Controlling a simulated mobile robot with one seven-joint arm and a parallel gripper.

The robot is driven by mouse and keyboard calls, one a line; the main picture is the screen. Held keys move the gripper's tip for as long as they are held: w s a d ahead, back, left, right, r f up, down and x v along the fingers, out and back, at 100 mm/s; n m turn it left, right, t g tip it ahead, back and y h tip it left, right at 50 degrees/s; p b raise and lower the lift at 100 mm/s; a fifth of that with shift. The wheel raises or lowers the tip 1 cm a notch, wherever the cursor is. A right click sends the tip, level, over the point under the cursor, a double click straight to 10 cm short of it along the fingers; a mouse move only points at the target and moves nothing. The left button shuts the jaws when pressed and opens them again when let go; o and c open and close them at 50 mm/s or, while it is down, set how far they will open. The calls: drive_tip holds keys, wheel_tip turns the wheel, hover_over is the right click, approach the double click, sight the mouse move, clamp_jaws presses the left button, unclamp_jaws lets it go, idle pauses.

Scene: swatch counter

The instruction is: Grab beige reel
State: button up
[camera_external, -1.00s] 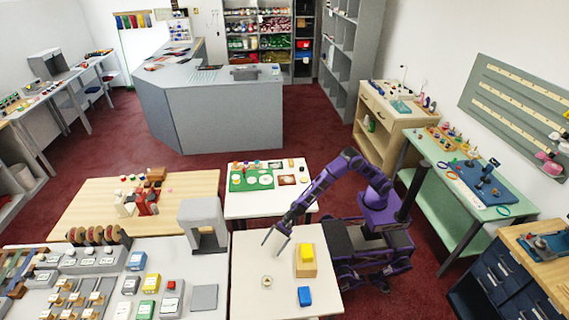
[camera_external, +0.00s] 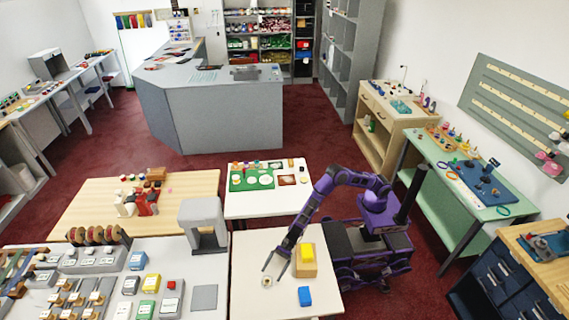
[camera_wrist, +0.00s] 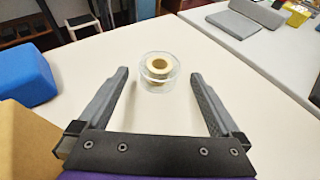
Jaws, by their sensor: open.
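The beige reel (camera_wrist: 158,68) lies on the white table inside a round clear rim or holder, just beyond my fingertips in the wrist view. In the external view the reel (camera_external: 266,281) is a small pale ring on the near table. My gripper (camera_wrist: 157,75) is open and empty, with one finger on each side of the line to the reel. In the external view my gripper (camera_external: 273,271) is low over the table, right beside the reel.
A cardboard-coloured box (camera_external: 306,268) with a yellow block (camera_external: 307,252) on top stands right of my gripper. A blue block (camera_external: 305,296) lies nearer the table's front edge. The white table (camera_wrist: 225,75) is bare around the reel. A grey panel (camera_wrist: 244,27) lies on the neighbouring counter.

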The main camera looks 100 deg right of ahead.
sight(269, 279)
drive_tip(key=shift+x, duration=1.95)
drive_tip(key=shift+c, duration=0.3)
drive_tip(key=c, duration=1.2)
